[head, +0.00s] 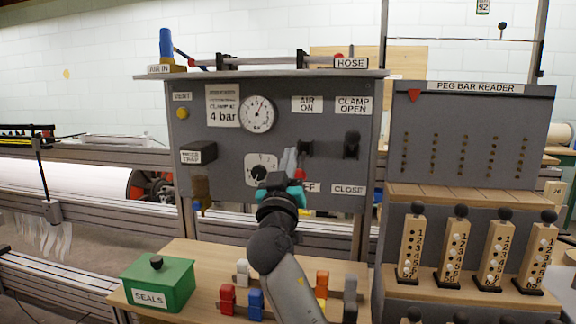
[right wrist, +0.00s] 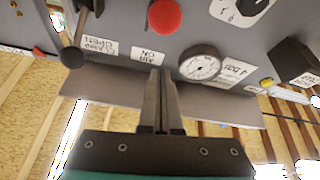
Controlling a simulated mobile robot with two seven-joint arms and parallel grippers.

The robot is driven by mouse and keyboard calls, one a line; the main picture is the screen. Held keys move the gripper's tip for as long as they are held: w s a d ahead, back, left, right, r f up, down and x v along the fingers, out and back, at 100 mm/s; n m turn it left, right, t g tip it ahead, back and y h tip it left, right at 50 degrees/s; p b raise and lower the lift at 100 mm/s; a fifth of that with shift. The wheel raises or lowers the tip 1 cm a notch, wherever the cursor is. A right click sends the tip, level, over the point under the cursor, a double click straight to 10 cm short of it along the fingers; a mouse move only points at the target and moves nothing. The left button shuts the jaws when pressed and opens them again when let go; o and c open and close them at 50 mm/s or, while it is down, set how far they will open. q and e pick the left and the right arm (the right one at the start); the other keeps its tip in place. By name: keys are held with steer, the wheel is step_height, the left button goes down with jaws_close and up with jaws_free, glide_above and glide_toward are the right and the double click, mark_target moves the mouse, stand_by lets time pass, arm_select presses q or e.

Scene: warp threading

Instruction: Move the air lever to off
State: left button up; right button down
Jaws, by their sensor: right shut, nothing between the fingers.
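The air lever (head: 300,173) is on the grey control panel (head: 225,160). Its red knob sits below the dark pivot block, close to the OFF label, which is partly hidden by my gripper. The AIR ON label (head: 307,104) is above it. My right gripper (head: 290,158) is shut and empty, with its fingers pointing up just left of the lever in the head view. The right wrist view shows the panel upside down. There the red knob (right wrist: 164,16) is beyond the shut fingertips (right wrist: 161,74), apart from them in the picture. My left gripper is not in view.
The clamp lever (head: 351,144), black-knobbed, stands up right of the air lever. A gauge (head: 257,114) and a dial (head: 262,170) are to the left. Below is a wooden bench with a green SEALS box (head: 158,284) and coloured blocks. The peg bar reader (head: 470,140) stands right.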

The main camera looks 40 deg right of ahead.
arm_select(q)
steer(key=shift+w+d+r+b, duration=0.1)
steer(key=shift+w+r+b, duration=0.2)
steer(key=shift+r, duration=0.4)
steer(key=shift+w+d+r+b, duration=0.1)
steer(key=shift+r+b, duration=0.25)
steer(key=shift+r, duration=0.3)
arm_select(e)
steer(key=s+a+f, duration=0.5)
steer(key=f, duration=0.1)
steer(key=shift+s+a, duration=0.2)
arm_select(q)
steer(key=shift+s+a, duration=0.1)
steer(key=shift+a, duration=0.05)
arm_select(e)
steer(key=shift+f, duration=0.1)
